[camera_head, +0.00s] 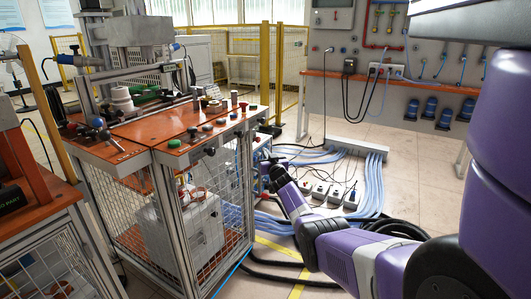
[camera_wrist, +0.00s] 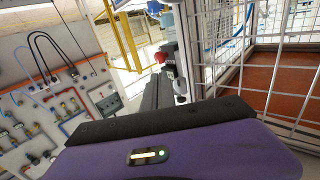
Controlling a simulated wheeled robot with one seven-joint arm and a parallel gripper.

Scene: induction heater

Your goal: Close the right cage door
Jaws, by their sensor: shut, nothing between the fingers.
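The cage (camera_head: 228,205) is the wire-mesh enclosure under the orange-topped bench, left of my arm in the head view. Wire mesh in a pale metal frame (camera_wrist: 283,67) fills the right of the wrist view, with an orange-brown surface behind it. I cannot tell for sure which panel is the right door or how far it stands open. My gripper (camera_wrist: 157,92) is shut and empty, its dark fingers pointing up the wrist view, left of the mesh. In the head view my arm reaches to the cage's right side, where the fingertips are hard to make out. Contact with the mesh is unclear.
The orange bench top (camera_head: 150,130) carries knobs and fittings. Blue hoses (camera_head: 375,180), black cables and power sockets (camera_head: 322,190) lie on the floor right of the cage. A yellow-framed fence (camera_head: 265,70) and a wall panel (camera_head: 425,75) stand behind. A red knob (camera_wrist: 160,57) is beyond my fingers.

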